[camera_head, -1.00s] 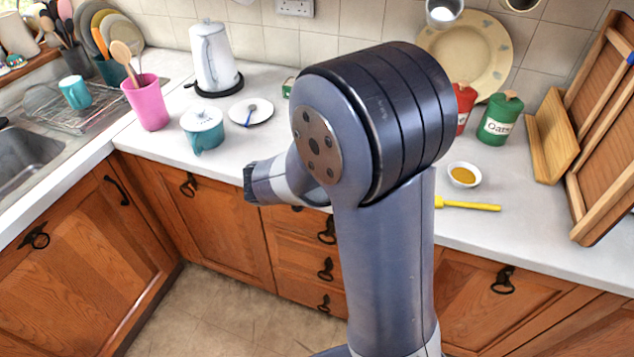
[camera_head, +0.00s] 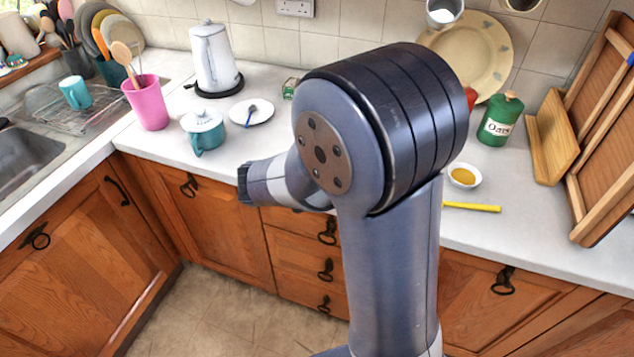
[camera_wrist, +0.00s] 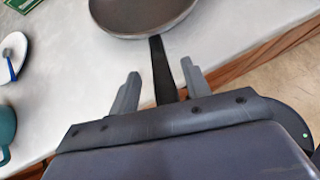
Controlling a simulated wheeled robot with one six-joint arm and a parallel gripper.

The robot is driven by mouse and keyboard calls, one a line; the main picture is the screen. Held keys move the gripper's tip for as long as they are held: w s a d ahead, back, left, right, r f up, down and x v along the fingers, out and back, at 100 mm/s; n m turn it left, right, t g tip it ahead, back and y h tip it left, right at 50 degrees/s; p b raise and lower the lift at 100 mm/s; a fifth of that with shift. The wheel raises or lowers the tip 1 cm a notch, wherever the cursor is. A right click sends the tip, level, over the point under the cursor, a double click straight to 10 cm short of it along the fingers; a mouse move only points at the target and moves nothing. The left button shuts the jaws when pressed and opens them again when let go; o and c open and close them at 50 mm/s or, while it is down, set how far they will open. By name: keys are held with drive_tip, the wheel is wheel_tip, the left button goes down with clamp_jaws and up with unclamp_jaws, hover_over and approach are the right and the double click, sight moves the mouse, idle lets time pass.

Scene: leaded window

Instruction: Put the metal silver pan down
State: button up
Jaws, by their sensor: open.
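The silver metal pan (camera_wrist: 142,14) shows at the top of the wrist view, with a greyish inside and a pale rim, cut off by the frame edge. It appears to lie on the white counter. Its dark handle (camera_wrist: 163,70) points back toward my gripper (camera_wrist: 160,71). My gripper's fingers are open, one on each side of the handle, with visible gaps between them and it. The near end of the handle is hidden by the gripper body. In the head view my arm hides the pan and the gripper fingers.
The white counter (camera_head: 540,222) holds a teal pot (camera_head: 203,130), a white plate with a blue spoon (camera_head: 251,111), a kettle (camera_head: 215,58), a pink cup (camera_head: 148,103), a green canister (camera_head: 500,118), a small bowl (camera_head: 464,175) and a yellow utensil (camera_head: 472,207). Wooden boards (camera_head: 604,140) lean at right.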

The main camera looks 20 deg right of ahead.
drive_tip(key=v, duration=1)
drive_tip(key=shift+s+a+r, duration=0.15)
idle(1.0)
